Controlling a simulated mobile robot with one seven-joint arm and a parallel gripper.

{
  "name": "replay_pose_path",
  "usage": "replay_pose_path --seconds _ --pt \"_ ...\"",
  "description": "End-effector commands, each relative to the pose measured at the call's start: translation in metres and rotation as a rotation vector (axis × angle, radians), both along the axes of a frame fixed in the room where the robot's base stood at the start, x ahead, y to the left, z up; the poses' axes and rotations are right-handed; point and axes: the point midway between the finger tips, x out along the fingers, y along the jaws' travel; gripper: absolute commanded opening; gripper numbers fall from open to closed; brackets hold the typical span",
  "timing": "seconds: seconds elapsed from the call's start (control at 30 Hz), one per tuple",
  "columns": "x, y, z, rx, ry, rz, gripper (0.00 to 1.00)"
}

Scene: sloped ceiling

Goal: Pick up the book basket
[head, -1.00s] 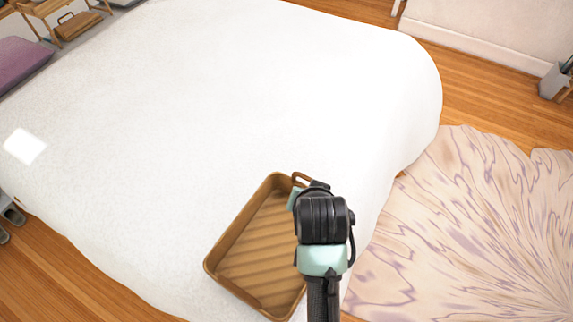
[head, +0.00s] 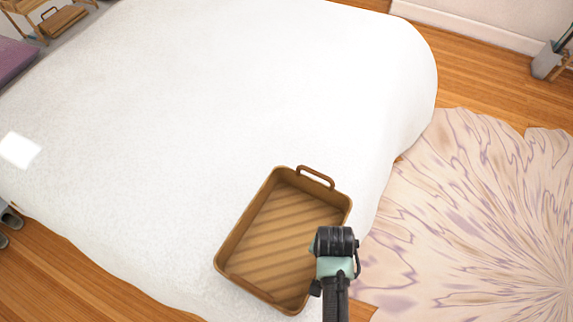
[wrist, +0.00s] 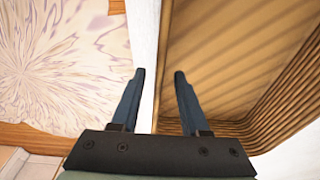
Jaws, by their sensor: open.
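The book basket (head: 272,238) is a brown, tray-like basket with a ribbed floor and a loop handle at its far end. It rests empty on the near edge of the white bed. My gripper (wrist: 157,73) is open and empty above the basket's right side. In the wrist view, the basket (wrist: 225,60) fills the right half, and its side wall runs between my fingers: the left finger is over the white bedding, the right one over the basket's inside. I cannot tell how far the fingertips are above the rim. My wrist hides them in the head view.
The white bed (head: 215,90) is broad and clear beyond the basket. A pale purple-veined rug (head: 470,220) lies on the wooden floor to the right. A smaller brown basket (head: 68,20) sits at the far left, near a purple cushion (head: 15,60). A grey bin (head: 546,62) stands at right.

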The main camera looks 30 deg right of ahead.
Motion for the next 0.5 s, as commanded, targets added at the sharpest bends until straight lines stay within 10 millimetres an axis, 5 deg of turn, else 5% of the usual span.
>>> replay_pose_path --seconds 0.3,0.5 --pt "-0.001 -0.004 -0.039 0.001 0.001 0.000 0.45" --pt "0.000 -0.005 -0.044 -0.001 0.000 0.001 0.45"
